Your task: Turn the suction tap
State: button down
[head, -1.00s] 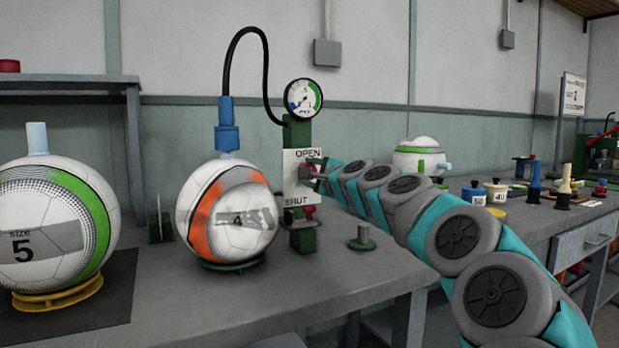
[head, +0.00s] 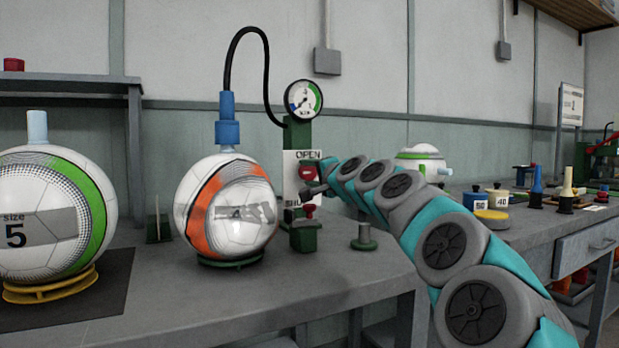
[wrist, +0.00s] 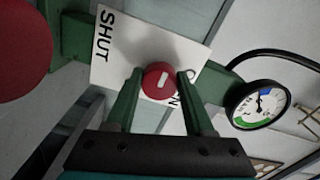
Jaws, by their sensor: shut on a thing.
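A white sign (head: 292,170) with OPEN at its top and SHUT at its bottom is on a green post. The red suction tap (head: 307,172) is on it between the words. In the wrist view the tap (wrist: 158,80) is a round red knob with a white mark. My gripper (wrist: 159,77) is shut on it, one green finger on each side. In the head view my gripper (head: 309,190) is small and its grip is unclear. A dial gauge (head: 304,99) tops the post; it also shows in the wrist view (wrist: 259,103).
An orange-banded ball (head: 222,205) sits on a green ring left of the post, joined to a blue connector (head: 227,120) and black hose. A larger green-banded ball (head: 55,215) stands far left. A red knob (head: 309,211) is below the sign.

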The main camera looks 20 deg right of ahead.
jog(key=shift+f, duration=0.1)
dwell(0.3)
jog(key=shift+c, duration=1.4)
grip_release()
jog(key=shift+s+d, duration=0.1)
jog(key=shift+s, duration=0.55)
jog(key=s, duration=0.6)
jog(key=shift+s, duration=0.25)
